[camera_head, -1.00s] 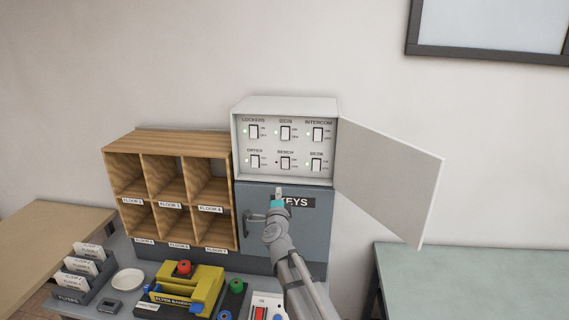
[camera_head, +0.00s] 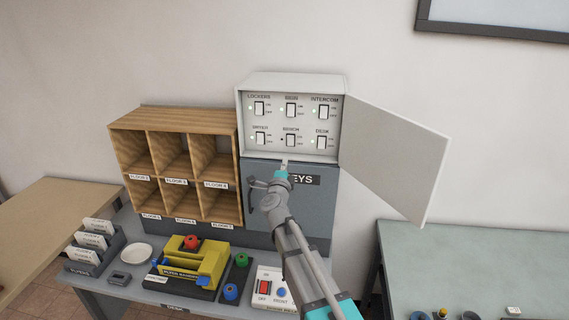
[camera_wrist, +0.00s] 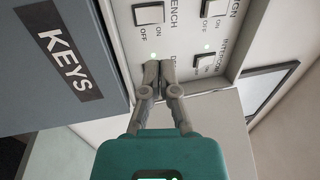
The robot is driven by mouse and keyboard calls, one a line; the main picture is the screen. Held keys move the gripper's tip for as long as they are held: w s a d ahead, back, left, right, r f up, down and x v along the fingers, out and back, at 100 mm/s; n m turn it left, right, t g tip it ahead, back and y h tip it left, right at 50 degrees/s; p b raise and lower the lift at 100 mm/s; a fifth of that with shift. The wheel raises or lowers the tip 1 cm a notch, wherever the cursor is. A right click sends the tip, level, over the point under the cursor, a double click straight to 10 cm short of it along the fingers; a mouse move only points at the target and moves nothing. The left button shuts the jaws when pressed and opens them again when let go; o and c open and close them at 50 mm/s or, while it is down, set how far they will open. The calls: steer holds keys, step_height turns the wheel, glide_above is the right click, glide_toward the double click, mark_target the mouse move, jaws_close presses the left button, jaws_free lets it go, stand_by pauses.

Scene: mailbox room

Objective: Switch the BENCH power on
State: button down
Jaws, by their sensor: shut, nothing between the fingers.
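The BENCH switch (camera_head: 291,140) is a white rocker in the middle of the bottom row inside the open white switch box (camera_head: 290,82). Its small lamp looks dark in the head view. It shows partly at the top edge of the wrist view (camera_wrist: 148,13), beside its label. My gripper (camera_head: 285,163) is shut and empty, with its tips just below the BENCH switch, near the box's lower edge in the head view. In the wrist view my gripper's tips (camera_wrist: 158,68) overlap the DESK switch area and hide that switch. I see no clear contact with the panel.
The box door (camera_head: 395,148) stands open to the right. The blue-grey KEYS cabinet (camera_head: 312,215) is below the box. Wooden pigeonholes (camera_head: 170,115) stand on the left. A yellow machine (camera_head: 190,262) and a red-switch control box (camera_head: 272,285) sit on the desk.

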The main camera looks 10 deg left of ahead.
mark_target(291, 137)
steer(key=p+x, duration=0.2)
steer(key=x, duration=1)
steer(key=shift+w, duration=0.2)
steer(key=shift+w+r+p, duration=0.25)
steer(key=shift+w+p, duration=0.05)
steer(key=shift+p, duration=0.1)
steer(key=shift+s, duration=0.1)
steer(key=shift+s+r, duration=0.1)
steer(key=shift+s, duration=0.5)
steer(key=s+r+p, duration=0.2)
steer(key=s+p, duration=0.1)
steer(key=s, duration=0.9)
steer(key=shift+s+a+r, duration=0.15)
steer(key=shift+a+r, duration=0.1)
steer(key=shift+r, duration=0.1)
steer(key=shift+f, duration=0.1)
